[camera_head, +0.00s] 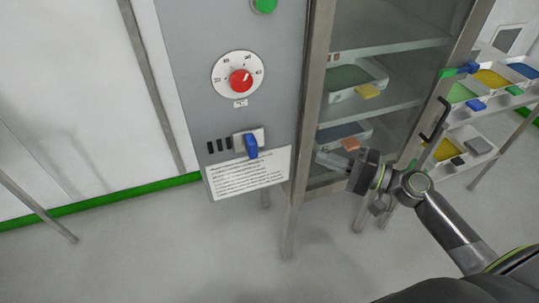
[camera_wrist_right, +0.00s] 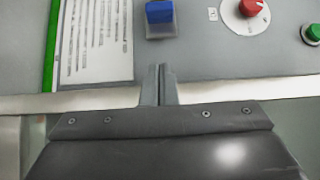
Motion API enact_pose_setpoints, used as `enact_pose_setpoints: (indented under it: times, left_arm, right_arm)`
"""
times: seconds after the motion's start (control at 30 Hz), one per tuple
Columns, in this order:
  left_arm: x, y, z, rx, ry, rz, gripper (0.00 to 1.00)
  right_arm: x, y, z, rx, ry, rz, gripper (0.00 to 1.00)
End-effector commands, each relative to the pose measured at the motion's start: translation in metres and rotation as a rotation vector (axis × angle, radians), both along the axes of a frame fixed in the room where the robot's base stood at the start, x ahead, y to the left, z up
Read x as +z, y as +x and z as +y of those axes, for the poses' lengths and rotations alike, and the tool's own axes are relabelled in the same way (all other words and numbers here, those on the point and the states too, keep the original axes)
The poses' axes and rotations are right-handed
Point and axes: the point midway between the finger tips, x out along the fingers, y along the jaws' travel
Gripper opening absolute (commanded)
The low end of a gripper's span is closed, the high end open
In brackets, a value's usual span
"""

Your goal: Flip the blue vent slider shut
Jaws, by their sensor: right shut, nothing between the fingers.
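The blue vent slider (camera_head: 251,148) sits on a small pale plate (camera_head: 241,136) on the grey cabinet panel, beside several black vent slots (camera_head: 219,145). It covers the right part of the plate and its tab hangs down a little. My right gripper (camera_head: 322,160) is to the right of the slider, in front of the glass door, pointing left and apart from the slider. In the right wrist view the slider (camera_wrist_right: 159,12) is at the top, beyond my gripper's fingertips (camera_wrist_right: 159,68). The fingers are together and empty. My left gripper is in neither view.
A red dial (camera_head: 240,80) and a green button (camera_head: 264,5) are above the slider, and a printed label (camera_head: 247,174) is below. A metal door post (camera_head: 302,130) stands between gripper and slider. Shelves with trays (camera_head: 352,82) are behind the glass.

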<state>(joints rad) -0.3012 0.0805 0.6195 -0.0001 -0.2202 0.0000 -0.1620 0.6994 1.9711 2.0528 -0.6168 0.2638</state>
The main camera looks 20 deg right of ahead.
Motion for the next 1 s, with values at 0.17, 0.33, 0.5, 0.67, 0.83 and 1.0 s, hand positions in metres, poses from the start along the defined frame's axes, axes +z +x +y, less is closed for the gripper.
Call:
enact_pose_setpoints:
  times: [0.17,0.33,0.5,0.67,0.83,1.0]
  left_arm:
    - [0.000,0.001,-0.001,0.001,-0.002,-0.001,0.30]
    - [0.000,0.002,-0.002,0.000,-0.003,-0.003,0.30]
    - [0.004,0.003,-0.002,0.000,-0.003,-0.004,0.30]
    - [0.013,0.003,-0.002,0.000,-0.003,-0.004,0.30]
    - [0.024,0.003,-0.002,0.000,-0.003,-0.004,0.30]
    - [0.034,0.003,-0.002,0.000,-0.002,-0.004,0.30]
  right_arm:
    - [0.002,-0.001,0.001,0.005,0.005,-0.001,0.00]
    - [0.002,0.000,0.001,0.004,0.004,-0.001,0.00]
    - [0.003,0.005,0.006,0.004,0.006,-0.003,0.00]
    - [0.005,0.017,0.019,0.003,0.009,-0.003,0.00]
    - [0.006,0.034,0.038,0.003,0.010,-0.003,0.00]
    - [0.006,0.053,0.058,0.003,0.010,-0.001,0.00]
